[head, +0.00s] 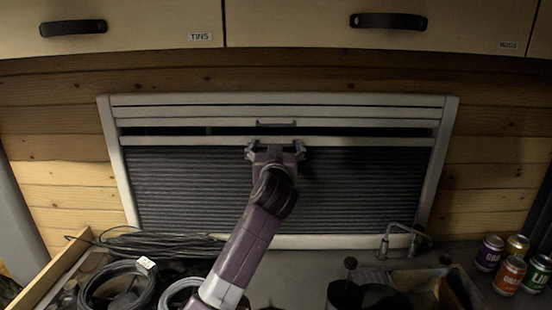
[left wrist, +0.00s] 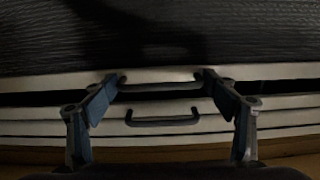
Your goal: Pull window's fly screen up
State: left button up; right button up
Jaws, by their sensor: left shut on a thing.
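The window (head: 112,160) has a white frame, with a dark pleated fly screen (head: 180,185) filling most of its opening. The screen's white top rail (head: 375,141) stands a little below the upper white slats, with a narrow dark gap between. My left gripper (head: 275,150) is at the middle of this rail. In the left wrist view, my left gripper (left wrist: 163,82) has its fingertips at the two ends of the rail's dark handle (left wrist: 160,88), shut on it. A second handle (head: 276,124) is on the slats above; it also shows in the left wrist view (left wrist: 163,120). My right gripper is out of view.
Cupboards with dark handles (head: 388,21) hang above the window. On the counter below are coiled cables (head: 160,244), a tap (head: 400,236), a sink (head: 430,285) and several cans (head: 510,275) at right.

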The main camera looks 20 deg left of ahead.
pick_arm(q)
jog(key=shift+r+p, duration=0.3)
jog(key=shift+r, duration=1.05)
jog(key=o, duration=1.5)
jog(key=shift+f, duration=0.1)
jog(key=shift+s, duration=0.1)
jog(key=v, duration=1.2)
